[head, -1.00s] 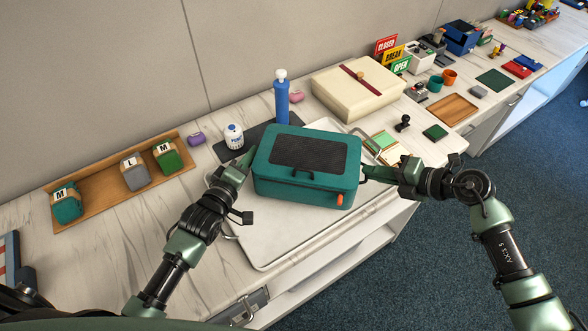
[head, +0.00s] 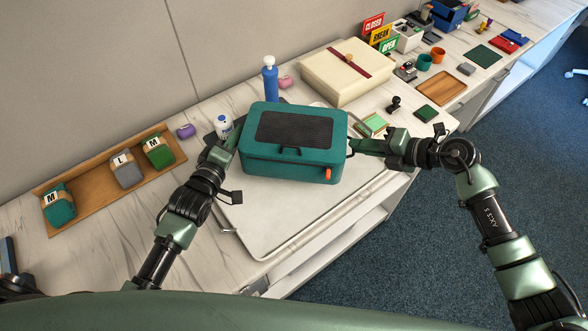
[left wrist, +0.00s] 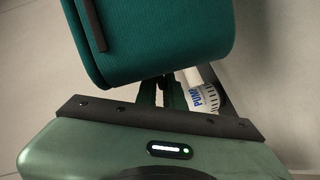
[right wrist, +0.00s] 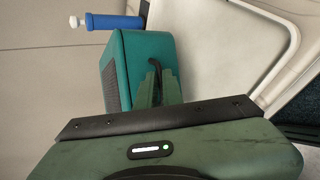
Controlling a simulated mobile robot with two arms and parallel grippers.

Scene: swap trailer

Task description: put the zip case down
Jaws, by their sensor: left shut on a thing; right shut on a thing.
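The zip case (head: 268,164) is a teal box with a dark mesh panel on its lid, a front handle and an orange zip pull. It is level over the back part of a pale tray (head: 262,225); I cannot tell whether its underside touches the tray. My left gripper (head: 232,148) is shut on its left end, and my right gripper (head: 352,147) is shut on its right end. The case also shows in the left wrist view (left wrist: 160,35) and in the right wrist view (right wrist: 148,60). The fingertips are partly hidden.
A cream box (head: 345,75) is at the back right, near a green pad (head: 372,125). A wooden tray (head: 88,195) with several labelled blocks is at the left. The pale tray's front is bare.

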